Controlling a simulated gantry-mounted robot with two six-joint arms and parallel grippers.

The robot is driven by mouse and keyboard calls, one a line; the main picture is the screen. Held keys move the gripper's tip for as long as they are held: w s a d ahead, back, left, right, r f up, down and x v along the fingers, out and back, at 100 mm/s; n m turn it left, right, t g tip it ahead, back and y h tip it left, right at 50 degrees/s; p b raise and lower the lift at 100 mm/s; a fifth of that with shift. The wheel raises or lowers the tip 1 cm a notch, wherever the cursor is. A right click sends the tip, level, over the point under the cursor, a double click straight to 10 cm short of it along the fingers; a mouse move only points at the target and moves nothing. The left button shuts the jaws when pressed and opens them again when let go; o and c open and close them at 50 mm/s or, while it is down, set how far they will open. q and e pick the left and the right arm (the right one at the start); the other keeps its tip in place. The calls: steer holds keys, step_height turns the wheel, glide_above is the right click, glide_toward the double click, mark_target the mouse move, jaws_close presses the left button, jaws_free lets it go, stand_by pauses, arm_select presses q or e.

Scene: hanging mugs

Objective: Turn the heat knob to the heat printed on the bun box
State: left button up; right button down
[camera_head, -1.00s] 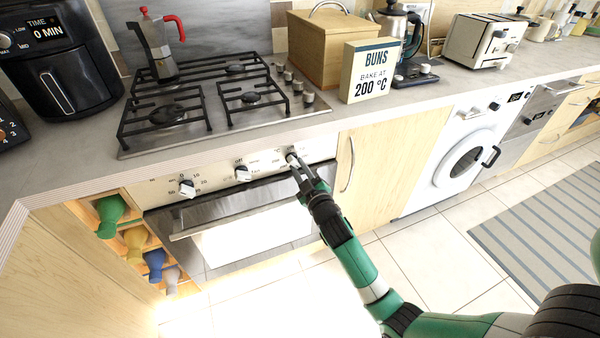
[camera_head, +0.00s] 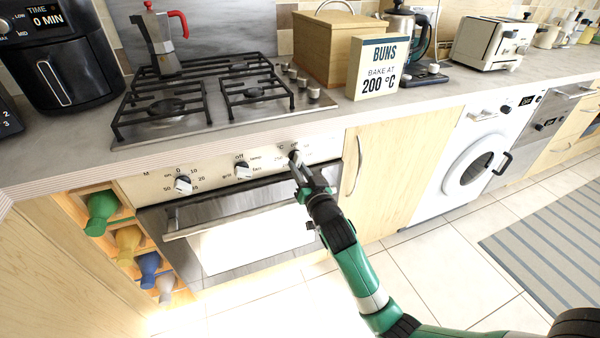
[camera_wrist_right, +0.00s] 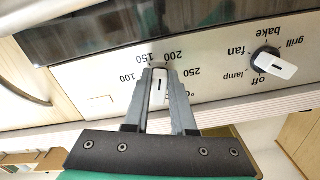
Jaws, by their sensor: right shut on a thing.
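The bun box (camera_head: 378,68) stands on the counter and reads "BUNS BAKE AT 200 °C". The heat knob (camera_head: 295,155) is the rightmost knob on the oven panel, mostly covered by my right gripper (camera_head: 300,172) in the head view. In the right wrist view, which sees the panel upside down, the white heat knob (camera_wrist_right: 160,85) sits between the two fingers of my right gripper (camera_wrist_right: 159,92), which is shut on it. The knob's bar points roughly between the printed 150 and 200; its exact setting is hard to tell. My left gripper is not in view.
The function knob (camera_head: 243,170) and timer knob (camera_head: 183,184) are left of the heat knob. The oven handle (camera_head: 240,215) sticks out below. A gas hob (camera_head: 205,95) with a moka pot (camera_head: 160,40) is above. The floor (camera_head: 440,255) in front is clear.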

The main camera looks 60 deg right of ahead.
steer(key=shift+w+a+r+m+b, duration=0.1)
steer(key=shift+m+b, duration=0.2)
steer(key=shift+m, duration=0.55)
steer(key=shift+w+a+m+b, duration=0.1)
steer(key=shift+m+b, duration=0.15)
steer(key=shift+m, duration=0.6)
steer(key=c, duration=0.7)
jaws_free()
steer(key=shift+c, duration=0.2)
steer(key=p+v, duration=0.2)
steer(key=v, duration=0.9)
steer(key=shift+s+a, duration=0.25)
steer(key=shift+w+a, duration=0.1)
